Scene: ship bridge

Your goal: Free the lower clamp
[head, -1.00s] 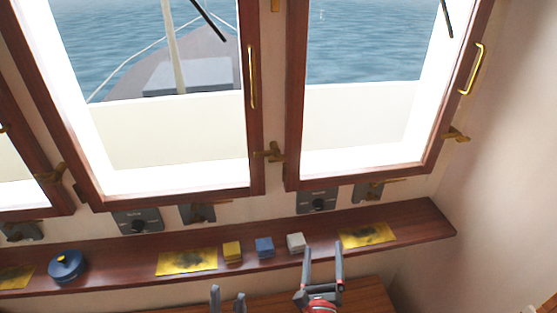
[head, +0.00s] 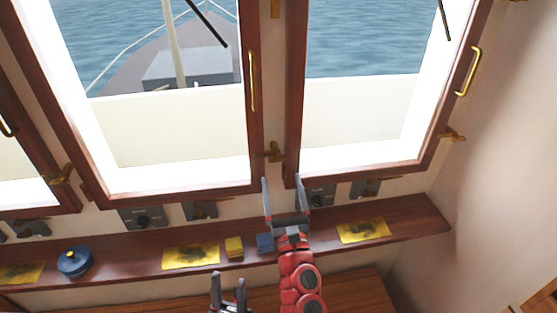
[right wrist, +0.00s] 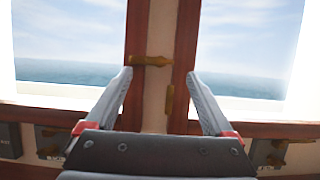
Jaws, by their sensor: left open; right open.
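In the right wrist view, a horizontal brass handle (right wrist: 150,61) and a vertical brass piece (right wrist: 170,98) appear between the open fingers; contact cannot be told. My left gripper (head: 228,282) is open and empty, low in front of the shelf.
The wooden shelf (head: 130,264) below the windows holds a blue round pot (head: 75,262), a yellow block (head: 234,246), a blue block (head: 265,243) and yellow plates (head: 190,256). Grey switch boxes (head: 144,217) line the wall. Window frames flank the clamp closely.

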